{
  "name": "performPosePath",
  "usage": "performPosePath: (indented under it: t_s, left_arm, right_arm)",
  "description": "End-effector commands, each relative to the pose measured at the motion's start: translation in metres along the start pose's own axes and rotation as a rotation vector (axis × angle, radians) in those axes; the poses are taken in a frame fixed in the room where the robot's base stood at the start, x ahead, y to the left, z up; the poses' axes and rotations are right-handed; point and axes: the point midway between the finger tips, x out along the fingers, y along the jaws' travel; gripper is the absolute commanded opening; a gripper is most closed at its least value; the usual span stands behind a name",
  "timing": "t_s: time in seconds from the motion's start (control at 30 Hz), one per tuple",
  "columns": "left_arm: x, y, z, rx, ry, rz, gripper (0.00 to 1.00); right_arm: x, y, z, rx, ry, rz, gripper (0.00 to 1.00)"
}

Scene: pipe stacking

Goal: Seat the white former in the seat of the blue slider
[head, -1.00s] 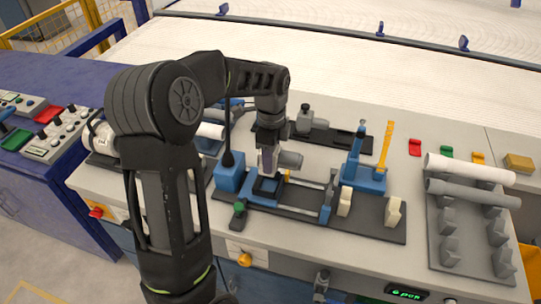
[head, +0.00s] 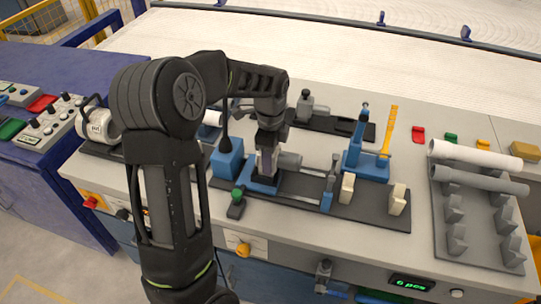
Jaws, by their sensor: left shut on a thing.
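The blue slider (head: 262,188) is at the left end of the dark fixture base (head: 300,192). My left gripper (head: 266,172) points down over it with its fingertips close to its seat. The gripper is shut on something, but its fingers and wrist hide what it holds. I cannot tell whether that thing touches the seat. Two cream-white upright pieces, the nearer-left one (head: 347,187) and the right one (head: 398,199), stand at the right of the base. My right gripper is out of view.
A blue post fixture (head: 360,150) and a yellow strip (head: 388,135) stand behind the base. A grey rack (head: 450,225) at the right holds a white pipe (head: 473,157) and a grey pipe (head: 478,180). A green-topped knob (head: 236,200) is in front of the slider.

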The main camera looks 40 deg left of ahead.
Motion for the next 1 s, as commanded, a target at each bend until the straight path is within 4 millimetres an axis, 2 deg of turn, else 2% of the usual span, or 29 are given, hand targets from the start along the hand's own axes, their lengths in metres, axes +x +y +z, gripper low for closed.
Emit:
performPosePath:
  t_s: [0.2,0.63,0.67,0.93,1.0]
  left_arm:
    - [0.012,0.000,0.000,0.000,0.000,-0.001,0.00]
    - [0.015,0.000,0.000,0.000,0.000,0.002,0.00]
    - [0.015,0.001,0.000,0.000,0.000,0.002,0.50]
    - [0.014,0.001,0.000,0.000,0.000,0.005,0.72]
    - [0.008,0.001,0.000,0.000,0.000,0.003,0.73]
  right_arm:
    - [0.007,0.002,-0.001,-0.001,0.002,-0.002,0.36]
    - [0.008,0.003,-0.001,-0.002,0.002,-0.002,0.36]
    - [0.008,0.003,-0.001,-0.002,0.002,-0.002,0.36]
    - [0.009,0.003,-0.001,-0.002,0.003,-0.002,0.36]
    - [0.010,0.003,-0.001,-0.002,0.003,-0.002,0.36]
